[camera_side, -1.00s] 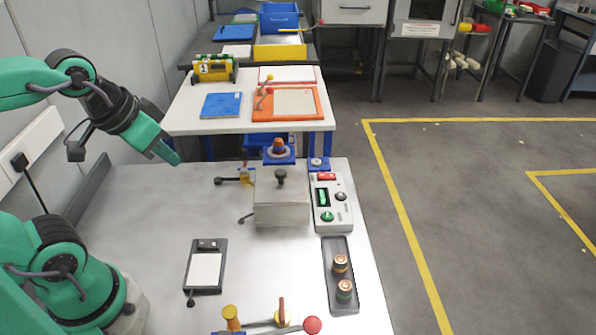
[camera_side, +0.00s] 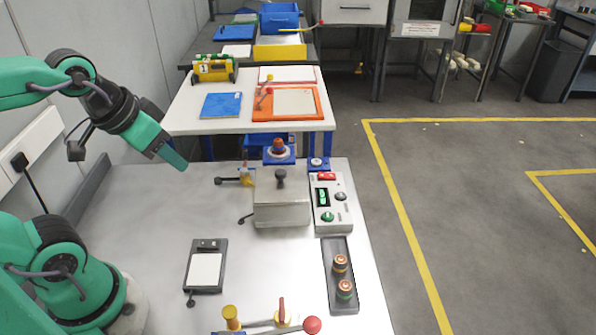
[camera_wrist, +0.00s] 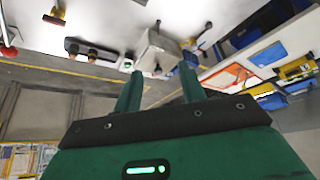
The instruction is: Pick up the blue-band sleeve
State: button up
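Two small sleeves stand upright in a dark grey tray (camera_side: 330,257) at the right of the metal table. The rear sleeve (camera_side: 340,263) looks orange and dark, its band colour unclear; the front sleeve (camera_side: 345,289) shows a greenish band. I cannot make out a blue band on either. The tray also shows small in the wrist view (camera_wrist: 104,54). My gripper (camera_side: 182,164) hangs above the table's left rear, well away from the tray. In the wrist view its two green fingers (camera_wrist: 161,88) stand apart with nothing between them.
A grey metal block (camera_side: 281,207) with a dark knob stands mid-table, between my gripper and the tray. A control box (camera_side: 333,205) sits behind the tray. A clipboard-like pad (camera_side: 205,270) lies front left. Handled fixtures (camera_side: 265,324) line the front edge.

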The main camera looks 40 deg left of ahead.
jog(key=shift+o, duration=0.7)
jog(key=shift+w+r, duration=0.1)
jog(key=w, duration=0.1)
jog(key=m+g, duration=0.6)
send_over(277, 140)
notch_tip(277, 140, down, 9)
jog(key=shift+s+d+f, duration=0.15)
jog(key=shift+w+f, duration=0.2)
jog(key=shift+f, duration=0.1)
